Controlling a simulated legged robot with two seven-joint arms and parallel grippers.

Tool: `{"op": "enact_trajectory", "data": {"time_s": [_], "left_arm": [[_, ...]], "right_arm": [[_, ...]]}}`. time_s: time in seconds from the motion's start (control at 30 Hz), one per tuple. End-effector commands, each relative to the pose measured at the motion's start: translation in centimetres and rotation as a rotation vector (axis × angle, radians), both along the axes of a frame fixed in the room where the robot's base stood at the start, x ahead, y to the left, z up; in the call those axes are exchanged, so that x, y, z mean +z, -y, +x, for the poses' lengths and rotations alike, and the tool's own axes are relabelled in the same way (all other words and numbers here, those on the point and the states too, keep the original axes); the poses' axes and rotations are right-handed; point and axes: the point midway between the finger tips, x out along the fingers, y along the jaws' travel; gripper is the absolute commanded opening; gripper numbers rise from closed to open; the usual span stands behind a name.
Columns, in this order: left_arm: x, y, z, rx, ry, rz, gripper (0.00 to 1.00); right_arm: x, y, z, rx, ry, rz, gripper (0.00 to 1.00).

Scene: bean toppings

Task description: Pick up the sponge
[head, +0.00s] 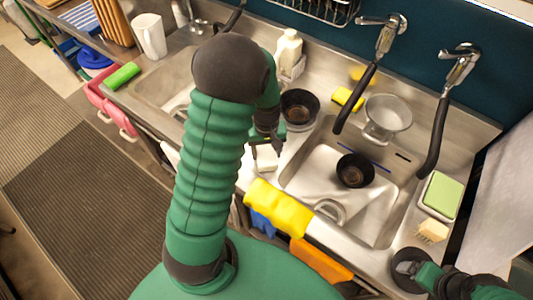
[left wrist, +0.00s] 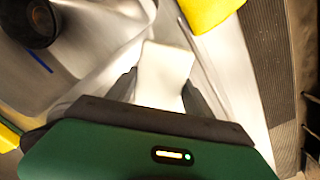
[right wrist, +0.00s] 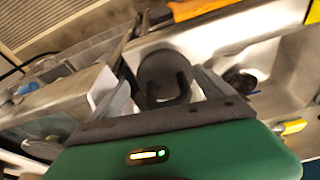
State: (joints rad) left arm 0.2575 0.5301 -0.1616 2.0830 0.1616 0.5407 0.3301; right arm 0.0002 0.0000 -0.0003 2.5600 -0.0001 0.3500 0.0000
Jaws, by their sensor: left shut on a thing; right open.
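My left gripper (head: 266,140) is shut on a pale white block (head: 267,158) that looks like a sponge. It holds the block near the counter's front edge, just left of the right sink basin. In the left wrist view the white block (left wrist: 163,75) sits between the two dark fingers. My right gripper (right wrist: 166,88) is open at the lower right of the head view. A dark cup-like thing (right wrist: 158,68) shows between its fingers; I cannot tell if they touch it. Other sponge-like things are a green one (head: 122,76), a yellow one (head: 348,98) and a green-topped block (head: 441,195).
A yellow cloth (head: 278,207) hangs over the front edge. A black bowl (head: 355,170) is in the right basin; another black bowl (head: 299,107) and a strainer (head: 387,116) stand behind. A brush (head: 433,230) lies at right.

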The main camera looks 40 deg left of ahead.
Motion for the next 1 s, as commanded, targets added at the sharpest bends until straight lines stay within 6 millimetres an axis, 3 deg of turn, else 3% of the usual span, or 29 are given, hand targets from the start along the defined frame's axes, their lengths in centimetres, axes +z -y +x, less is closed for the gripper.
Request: {"op": "enact_trajectory", "data": {"time_s": [0.1, 0.47, 0.93, 1.0], "left_arm": [[0.0, -0.2, 0.0, 0.003, 0.001, 0.001, 0.21], [0.3, -0.2, 0.0, 0.002, -0.002, 0.003, 0.20], [4.0, -0.4, 0.7, -0.002, 0.002, 0.002, 0.20], [3.8, -0.3, 0.8, -0.004, 0.001, 0.002, 0.20]], "right_arm": [[0.0, 0.0, 0.0, 0.000, 0.000, 0.000, 0.91], [0.4, 0.0, 0.0, 0.000, 0.000, 0.000, 0.91], [4.0, 0.0, 0.0, 0.000, 0.000, 0.000, 0.91], [3.9, 0.0, 0.0, 0.000, 0.001, 0.000, 0.91]]}}
